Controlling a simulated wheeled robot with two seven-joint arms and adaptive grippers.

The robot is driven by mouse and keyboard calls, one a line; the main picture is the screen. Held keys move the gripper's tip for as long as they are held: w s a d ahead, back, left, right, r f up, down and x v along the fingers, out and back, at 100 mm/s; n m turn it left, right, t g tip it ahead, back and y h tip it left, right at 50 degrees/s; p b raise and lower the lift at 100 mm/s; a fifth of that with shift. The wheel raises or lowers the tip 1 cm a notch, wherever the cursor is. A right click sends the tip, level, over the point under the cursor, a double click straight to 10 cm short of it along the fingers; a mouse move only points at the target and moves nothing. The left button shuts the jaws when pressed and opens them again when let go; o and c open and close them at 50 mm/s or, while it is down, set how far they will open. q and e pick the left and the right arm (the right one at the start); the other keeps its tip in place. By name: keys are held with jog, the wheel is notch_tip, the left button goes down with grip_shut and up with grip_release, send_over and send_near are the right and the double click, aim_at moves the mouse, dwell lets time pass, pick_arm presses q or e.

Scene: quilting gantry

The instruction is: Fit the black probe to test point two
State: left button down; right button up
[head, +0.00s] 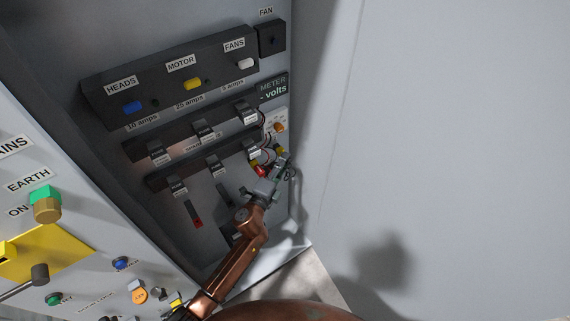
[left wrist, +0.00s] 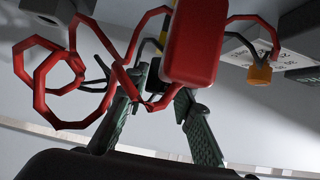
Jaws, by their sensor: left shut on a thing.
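My left gripper (head: 278,172) is at the right end of the lower fuse row, close to the cabinet's right wall. In the left wrist view its green fingers (left wrist: 160,122) are around a small dark piece, which looks like the black probe (left wrist: 155,76); most of it is hidden. A red probe (left wrist: 195,40) with a looping red lead fills the wrist foreground; its red body also shows beside the gripper in the head view (head: 261,171). Test point two cannot be picked out, as the small labels are unreadable. My right gripper is not in view.
Fuse holders (head: 214,166) line two dark rails to the left. The cabinet's right wall (head: 310,120) is close; a switch panel (head: 45,240) stands at left.

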pick_arm(q)
jog(key=shift+w+a, duration=0.2)
jog(key=shift+w, duration=0.05)
jog(key=c, duration=1.5)
grip_release()
jog(key=shift+c, duration=0.2)
jog(key=v, duration=1.2)
